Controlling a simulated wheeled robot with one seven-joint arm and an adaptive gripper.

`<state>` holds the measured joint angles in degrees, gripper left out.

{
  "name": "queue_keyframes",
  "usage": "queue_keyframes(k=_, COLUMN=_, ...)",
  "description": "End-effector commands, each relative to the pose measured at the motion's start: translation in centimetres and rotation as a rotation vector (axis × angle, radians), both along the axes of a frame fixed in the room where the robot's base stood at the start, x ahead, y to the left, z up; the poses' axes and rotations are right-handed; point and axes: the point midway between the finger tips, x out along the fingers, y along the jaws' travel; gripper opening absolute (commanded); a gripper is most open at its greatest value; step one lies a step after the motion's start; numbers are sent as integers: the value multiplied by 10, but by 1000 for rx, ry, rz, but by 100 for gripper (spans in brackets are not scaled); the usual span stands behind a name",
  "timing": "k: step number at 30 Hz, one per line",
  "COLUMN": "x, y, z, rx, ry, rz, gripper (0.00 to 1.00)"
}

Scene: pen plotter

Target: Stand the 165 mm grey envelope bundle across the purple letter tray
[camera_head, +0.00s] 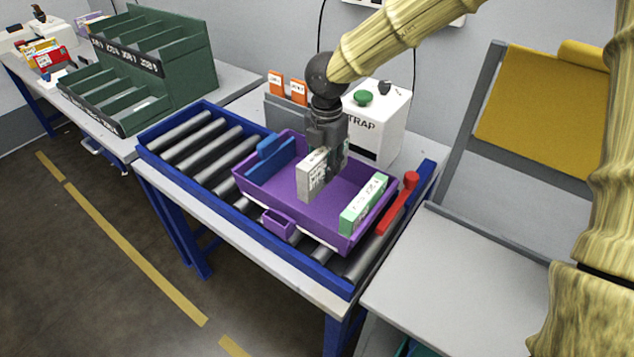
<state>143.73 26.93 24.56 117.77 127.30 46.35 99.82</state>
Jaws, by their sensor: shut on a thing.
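The purple letter tray (345,244) sits on a roller conveyor. The grey envelope bundle (311,178) is upright, light grey with dark print on its face. My gripper (326,158) points down over the tray and is shut on the bundle. The bundle is within the tray's outline, near its middle, running across it. I cannot tell whether its lower edge touches the tray floor. A green and white bundle (363,205) stands at the tray's right end. Blue pieces (271,158) stand at its left end. The gripper fingers partly hide the bundle's right part.
The blue-framed conveyor (246,236) has bare rollers to the left. A red lever (397,203) stands at its right end. A white strap machine (376,125) and a grey holder with orange cards (287,90) stand behind. A green sorting rack (160,55) is at far left.

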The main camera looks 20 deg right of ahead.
Motion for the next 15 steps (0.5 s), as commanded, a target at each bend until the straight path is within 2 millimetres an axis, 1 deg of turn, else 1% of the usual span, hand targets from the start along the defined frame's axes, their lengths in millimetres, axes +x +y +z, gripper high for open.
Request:
queue_keyframes(k=2, x=0, y=0, z=-14, rx=-2, ry=5, rz=2, gripper=0)
queue_keyframes(k=6, x=10, y=0, z=-34, rx=-3, ry=12, rz=2, gripper=0)
queue_keyframes(k=10, x=16, y=0, z=-44, rx=-2, ry=16, rz=1, gripper=0)
queue_keyframes(k=15, x=16, y=-1, z=-60, rx=-4, ry=20, rz=1, gripper=0)
